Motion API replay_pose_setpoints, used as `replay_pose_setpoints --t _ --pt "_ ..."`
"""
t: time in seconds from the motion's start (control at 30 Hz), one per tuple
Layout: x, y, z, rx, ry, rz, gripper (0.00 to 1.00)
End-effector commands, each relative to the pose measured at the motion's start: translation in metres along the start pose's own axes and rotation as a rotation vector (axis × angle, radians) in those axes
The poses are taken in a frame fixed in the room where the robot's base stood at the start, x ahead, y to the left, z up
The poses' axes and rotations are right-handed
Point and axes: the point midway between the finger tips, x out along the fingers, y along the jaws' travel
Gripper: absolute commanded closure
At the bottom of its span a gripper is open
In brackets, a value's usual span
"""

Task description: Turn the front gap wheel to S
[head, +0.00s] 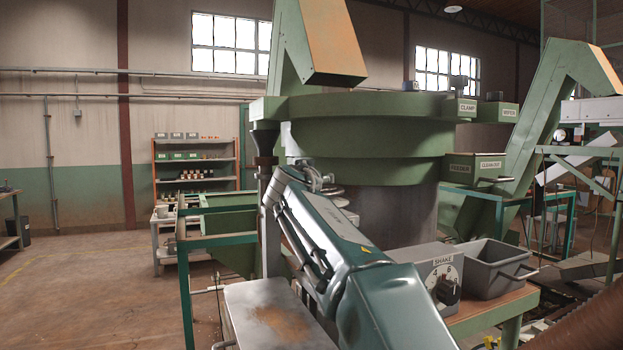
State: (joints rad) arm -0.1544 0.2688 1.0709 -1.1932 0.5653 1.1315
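My arm reaches from the bottom of the head view up and left to the side of the big round green hopper (370,135). My gripper (322,184) is at the far end of the arm, close below the hopper's green rim and beside its grey lower drum (400,215). It is small and mostly covered by my own arm, so its fingers cannot be made out. I cannot clearly pick out the front gap wheel or its S mark. Small metal parts show around the gripper, but I cannot tell whether it touches a wheel.
A grey box marked SHAKE with a dial (443,281) stands at the lower right, with a grey bin (492,268) beside it. A metal-topped stand (275,318) is below the arm. Shelves (197,170) stand at the back left; the left floor is open.

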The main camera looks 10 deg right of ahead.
Motion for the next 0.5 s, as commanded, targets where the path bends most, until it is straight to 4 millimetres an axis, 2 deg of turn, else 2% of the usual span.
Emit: replay_pose_setpoints --t 0.1,0.13,0.3,0.5 --pt "-0.0001 -0.0001 0.0003 0.0 -0.001 0.0 0.05" --pt "-0.0001 -0.0002 0.0003 0.0 -0.001 0.0 0.14" --pt "0.0001 -0.0004 0.0006 0.0 -0.001 0.0 0.88" --pt "0.0002 -0.0009 0.0008 -0.001 -0.001 -0.001 0.87"
